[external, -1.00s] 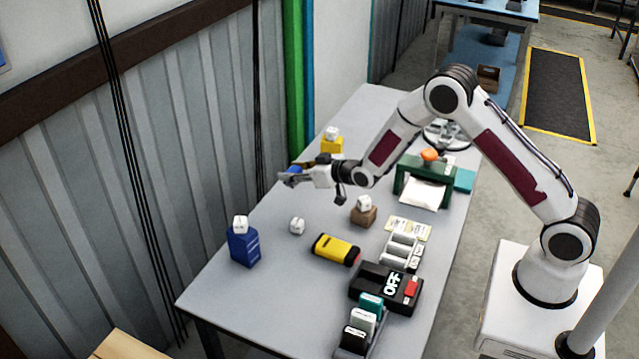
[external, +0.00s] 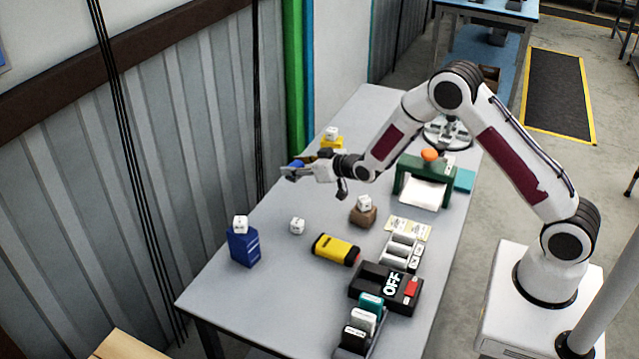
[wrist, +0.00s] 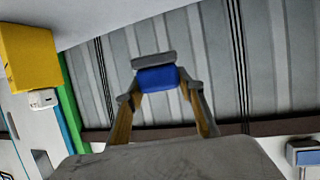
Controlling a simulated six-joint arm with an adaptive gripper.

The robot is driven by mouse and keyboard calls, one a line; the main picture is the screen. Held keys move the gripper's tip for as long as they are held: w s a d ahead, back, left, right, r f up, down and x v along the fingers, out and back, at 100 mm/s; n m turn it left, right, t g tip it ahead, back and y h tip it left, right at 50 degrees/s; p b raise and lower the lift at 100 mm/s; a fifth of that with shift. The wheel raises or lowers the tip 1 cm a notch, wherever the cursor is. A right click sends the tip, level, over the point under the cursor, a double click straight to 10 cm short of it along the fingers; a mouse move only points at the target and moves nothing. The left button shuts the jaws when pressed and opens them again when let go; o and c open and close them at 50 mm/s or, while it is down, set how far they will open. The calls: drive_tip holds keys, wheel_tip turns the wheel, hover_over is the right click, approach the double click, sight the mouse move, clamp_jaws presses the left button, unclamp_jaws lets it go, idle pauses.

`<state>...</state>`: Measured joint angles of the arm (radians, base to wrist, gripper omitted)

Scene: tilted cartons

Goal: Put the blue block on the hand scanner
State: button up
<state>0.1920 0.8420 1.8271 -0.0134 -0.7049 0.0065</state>
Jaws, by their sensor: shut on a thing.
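My gripper (external: 293,171) is shut on the blue block (external: 295,164) and holds it up over the far left side of the table, pointing left. In the wrist view the blue block (wrist: 157,79) shows between the fingertips, with the grey wall behind it. In the external view the fingers partly hide it. The hand scanner (external: 335,249), a yellow and black device, lies flat near the middle of the table. It is nearer the camera and to the right of my gripper, apart from the block. Nothing lies on it.
A brown block (external: 362,212) with a white cube on top stands behind the scanner. A loose white cube (external: 297,226) and a blue carton (external: 244,247) lie to its left. A yellow block (external: 332,143) stands behind my gripper.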

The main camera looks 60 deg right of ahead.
drive_tip(key=shift+s+d+r+n+y, duration=0.95)
drive_tip(key=shift+s+r+n+y, duration=0.35)
drive_tip(key=shift+s+r, duration=0.9)
drive_tip(key=s+a+f+n+g+y, duration=0.1)
drive_tip(key=s+a+n+g+y, duration=0.2)
drive_tip(key=s+a+n+y, duration=0.5)
drive_tip(key=s+a+y, duration=0.1)
drive_tip(key=s+a, duration=0.6)
drive_tip(key=a, duration=0.2)
drive_tip(key=shift+s+g, duration=0.3)
drive_tip(key=shift+f, duration=0.1)
hover_over(336, 246)
drive_tip(key=shift+s+f, duration=0.1)
drive_tip(key=shift+f, duration=2.7)
drive_tip(key=shift+f, duration=2.1)
